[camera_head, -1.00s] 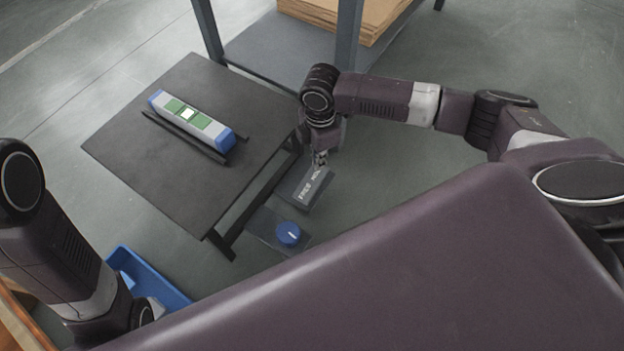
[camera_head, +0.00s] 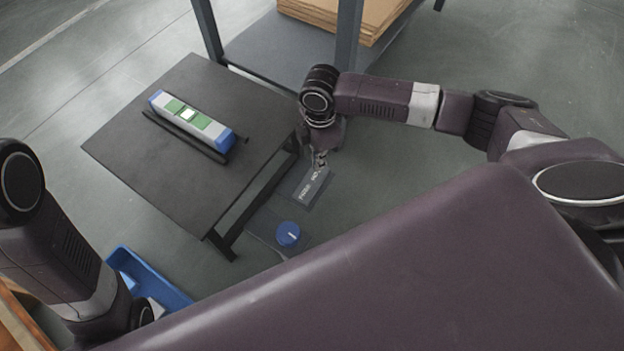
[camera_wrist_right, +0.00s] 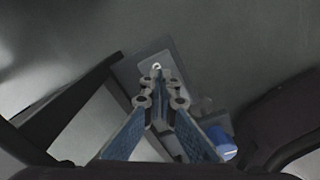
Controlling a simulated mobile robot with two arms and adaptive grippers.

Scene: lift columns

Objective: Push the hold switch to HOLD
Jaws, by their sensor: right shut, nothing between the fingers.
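The hold switch's grey plate (camera_head: 304,194), with white FREE and HOLD lettering, sits beside the right edge of the dark table. My right gripper (camera_head: 321,160) is shut and empty over the plate's far end, by the HOLD word. In the right wrist view my right gripper (camera_wrist_right: 158,88) points at the grey plate (camera_wrist_right: 129,72), and a small bright switch tip (camera_wrist_right: 156,66) shows just beyond the fingertips. I cannot tell whether they touch or which way the switch leans. My left arm is at the lower left; its gripper is hidden.
A blue knob (camera_head: 288,233) on a plate stands nearer me; it also shows in the wrist view (camera_wrist_right: 221,143). The dark table (camera_head: 130,150) carries a grey, blue and green bar (camera_head: 191,117). A blue bin (camera_head: 168,291) stands lower left. A shelf with boards (camera_head: 375,18) is behind.

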